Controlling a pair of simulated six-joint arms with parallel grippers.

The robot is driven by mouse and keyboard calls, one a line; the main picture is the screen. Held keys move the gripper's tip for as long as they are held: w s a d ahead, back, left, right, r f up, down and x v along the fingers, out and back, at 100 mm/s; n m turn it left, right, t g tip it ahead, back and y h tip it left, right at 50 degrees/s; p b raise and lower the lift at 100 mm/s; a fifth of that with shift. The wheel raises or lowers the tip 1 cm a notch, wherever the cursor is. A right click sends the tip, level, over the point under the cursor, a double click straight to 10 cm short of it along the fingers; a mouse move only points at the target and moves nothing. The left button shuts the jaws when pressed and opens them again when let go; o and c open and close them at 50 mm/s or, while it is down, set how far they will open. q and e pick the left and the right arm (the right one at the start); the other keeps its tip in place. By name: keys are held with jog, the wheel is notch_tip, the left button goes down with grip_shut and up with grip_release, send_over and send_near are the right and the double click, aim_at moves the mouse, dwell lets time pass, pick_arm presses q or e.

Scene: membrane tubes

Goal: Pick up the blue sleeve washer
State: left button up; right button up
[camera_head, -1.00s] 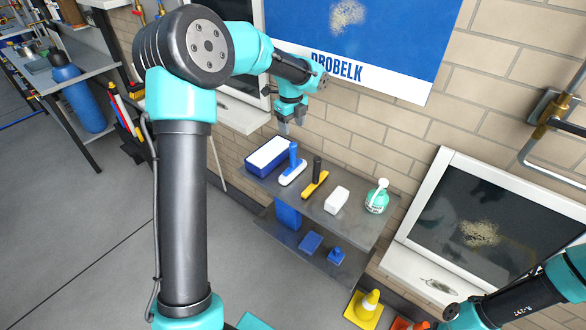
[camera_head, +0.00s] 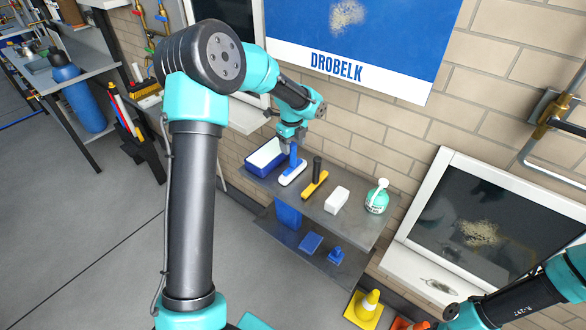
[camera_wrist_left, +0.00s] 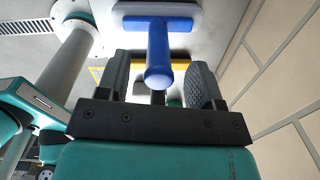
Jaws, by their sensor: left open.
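The blue sleeve washer (camera_head: 293,172) has a blue upright handle and a white sleeve along its foot. It stands on the upper shelf, between the blue tub and the yellow squeegee. In the left wrist view, its blue handle (camera_wrist_left: 158,45) points toward the camera, with the round end between the finger tips. My left gripper (camera_head: 291,146) points down at the top of the handle. It also shows in the left wrist view (camera_wrist_left: 158,80), with its two fingers apart and gaps beside the handle. My right gripper is out of view; only part of its arm shows.
A blue and white tub (camera_head: 264,158) stands just left of the washer. A brick wall rises behind.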

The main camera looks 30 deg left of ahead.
aim_at(293, 151)
pick_arm(q)
jog(key=shift+d+f, duration=0.1)
jog(key=shift+f, duration=1.7)
jog(key=shift+c, duration=0.4)
grip_shut()
